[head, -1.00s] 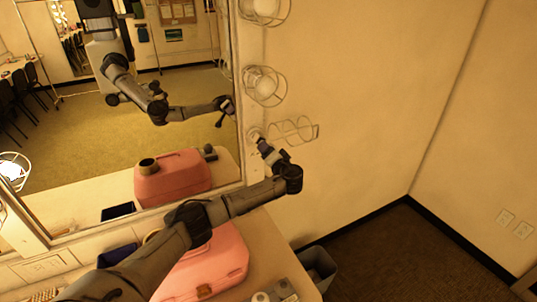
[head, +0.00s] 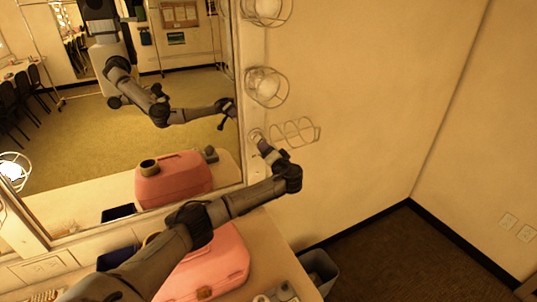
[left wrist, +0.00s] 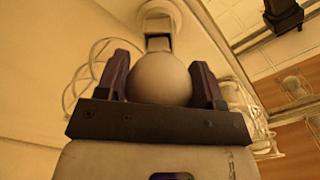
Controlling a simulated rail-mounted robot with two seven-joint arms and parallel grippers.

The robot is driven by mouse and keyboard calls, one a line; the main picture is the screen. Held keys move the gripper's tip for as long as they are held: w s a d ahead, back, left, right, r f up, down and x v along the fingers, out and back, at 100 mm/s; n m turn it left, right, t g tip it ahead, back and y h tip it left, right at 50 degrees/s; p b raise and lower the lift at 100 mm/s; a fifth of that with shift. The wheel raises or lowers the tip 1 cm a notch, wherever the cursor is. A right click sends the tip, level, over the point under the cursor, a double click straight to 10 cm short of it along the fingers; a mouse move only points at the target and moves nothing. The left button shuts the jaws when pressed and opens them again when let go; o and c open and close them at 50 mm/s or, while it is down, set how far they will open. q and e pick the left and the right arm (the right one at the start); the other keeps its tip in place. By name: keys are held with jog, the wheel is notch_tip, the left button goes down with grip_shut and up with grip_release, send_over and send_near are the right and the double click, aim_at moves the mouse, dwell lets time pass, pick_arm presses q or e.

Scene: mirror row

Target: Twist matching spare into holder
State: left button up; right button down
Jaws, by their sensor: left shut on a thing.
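My left gripper (head: 268,152) is at the mirror's right frame, below an open wire cage (head: 295,131). In the left wrist view its two dark fingers (left wrist: 163,85) are shut on a round whitish bulb (left wrist: 161,77), one on each side. Beyond the bulb is a pale round holder (left wrist: 158,14), in line with it. The holder (head: 256,135) also shows beside the cage in the head view. I cannot tell whether the bulb's base is seated in it. My right gripper is not in view.
Caged bulbs (head: 264,84) stand above on the mirror frame. A red case (head: 215,265) lies on the counter under my left arm. A grey tray with small items (head: 285,292) is at the counter's right end, near a bin (head: 320,268).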

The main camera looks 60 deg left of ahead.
pick_arm(q)
jog(key=shift+a+b, duration=0.35)
jog(key=shift+a, duration=0.15)
dwell(0.3)
jog(key=shift+a+b, duration=0.35)
jog(key=shift+a, duration=0.1)
dwell(0.3)
jog(key=shift+w+a, duration=0.1)
jog(key=shift+a, duration=0.2)
dwell(0.3)
jog(key=shift+m, duration=0.3)
jog(key=shift+r+m+p, duration=0.1)
jog(key=shift+m+p, duration=0.8)
jog(key=shift+p, duration=0.3)
jog(key=shift+m+p, duration=1)
jog(key=shift+p, duration=0.05)
jog(key=shift+m, duration=0.3)
